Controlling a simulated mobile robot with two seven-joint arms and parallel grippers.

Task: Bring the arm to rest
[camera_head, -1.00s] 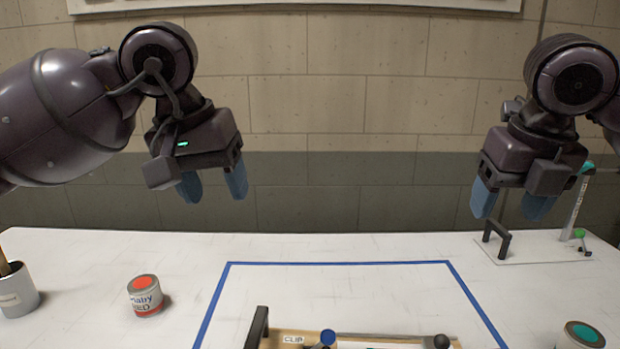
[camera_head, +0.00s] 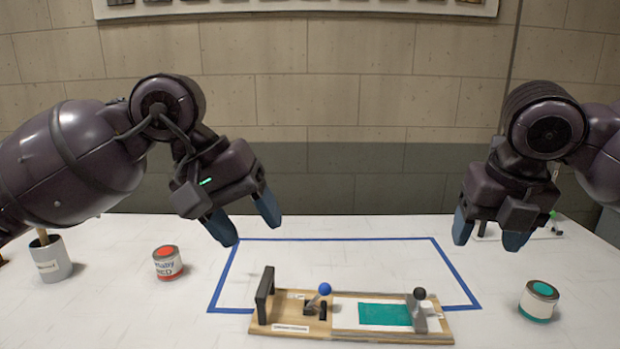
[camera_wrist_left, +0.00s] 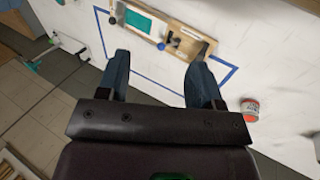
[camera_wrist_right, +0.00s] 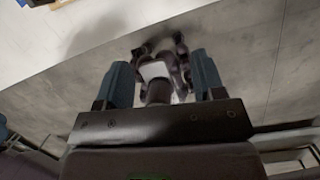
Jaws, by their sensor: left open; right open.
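My left gripper (camera_head: 245,225) is open and empty, in the air above the far left part of the white table. In the left wrist view its blue fingers (camera_wrist_left: 160,82) stand apart with nothing between them. My right gripper (camera_head: 490,230) is open and empty above the far right part of the table. In the right wrist view its fingers (camera_wrist_right: 165,82) are also apart, with parts of my own body visible beyond them. Neither gripper touches any object.
A wooden board (camera_head: 285,325) with a black handle, a blue-knobbed lever and a teal patch lies across a blue tape outline (camera_head: 340,239). A red-lidded can (camera_head: 167,263) and a grey pot (camera_head: 52,260) stand left. A teal-lidded can (camera_head: 538,301) stands right.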

